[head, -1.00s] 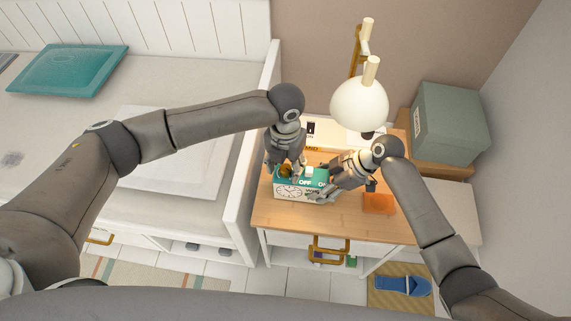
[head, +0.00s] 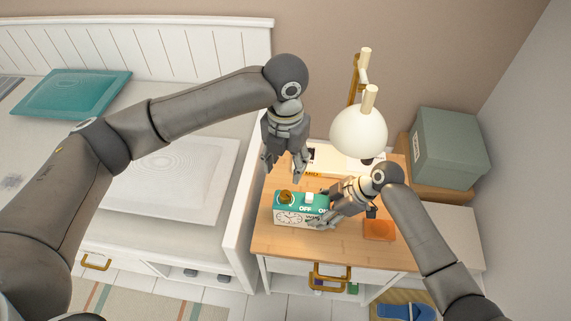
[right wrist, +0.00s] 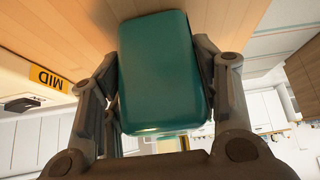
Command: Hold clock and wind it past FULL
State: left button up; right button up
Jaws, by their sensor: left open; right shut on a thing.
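The clock (head: 289,217) stands on the wooden desk top, with a white dial front and a teal top. Its top carries a brown-gold winding knob (head: 286,197), a white switch and the label OFF. My right gripper (head: 322,209) is shut on the clock's right end and hides part of it. In the right wrist view the clock's teal end (right wrist: 165,75) sits between the two fingers. My left gripper (head: 284,168) is open and empty, fingers pointing down, above and behind the knob and apart from it. A FULL mark is not visible.
A lamp with a white shade (head: 359,131) stands behind the clock. A white panel with a yellow MID label (right wrist: 49,78) lies at the back. An orange pad (head: 379,230) is right of the clock. A grey-green box (head: 450,148) stands at the right; the bed is left.

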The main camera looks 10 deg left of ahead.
jog(key=o, duration=1)
